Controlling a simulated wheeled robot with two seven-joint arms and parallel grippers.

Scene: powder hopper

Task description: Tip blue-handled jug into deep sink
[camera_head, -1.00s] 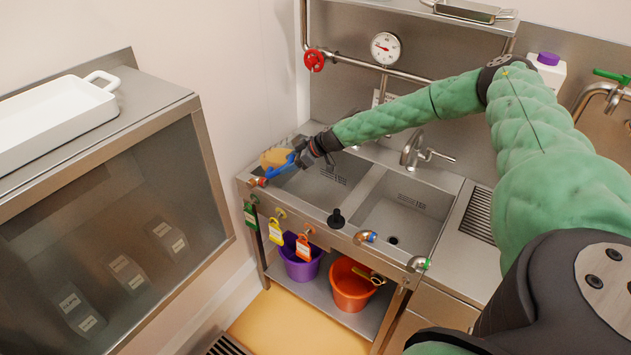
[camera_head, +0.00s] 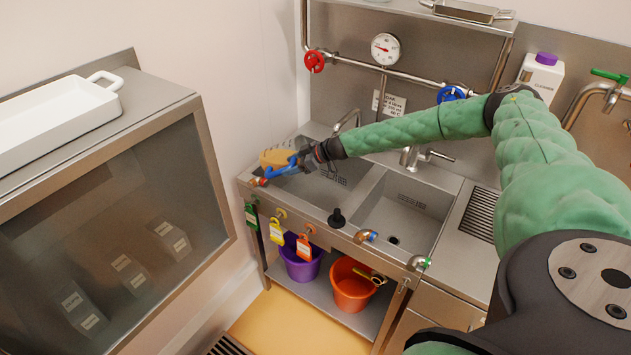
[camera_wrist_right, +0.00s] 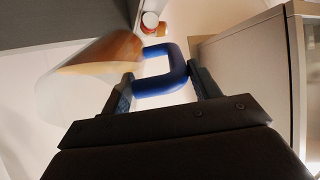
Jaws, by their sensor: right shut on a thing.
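The jug (camera_head: 276,157) has a see-through body with amber contents and a blue handle (camera_head: 284,170). It is above the left end of the left sink basin (camera_head: 340,176) and looks tilted. My right gripper (camera_head: 299,160) is shut on the blue handle. In the right wrist view the fingers (camera_wrist_right: 160,90) stand on either side of the handle (camera_wrist_right: 150,87), and the jug body (camera_wrist_right: 95,72) lies to the left, with amber along its upper right. No stream shows. My left gripper is not in view.
A right basin (camera_head: 408,212) with a tap (camera_head: 412,157) adjoins. A purple bucket (camera_head: 301,266) and an orange bucket (camera_head: 350,290) sit below. A glass-fronted cabinet (camera_head: 150,215) stands left.

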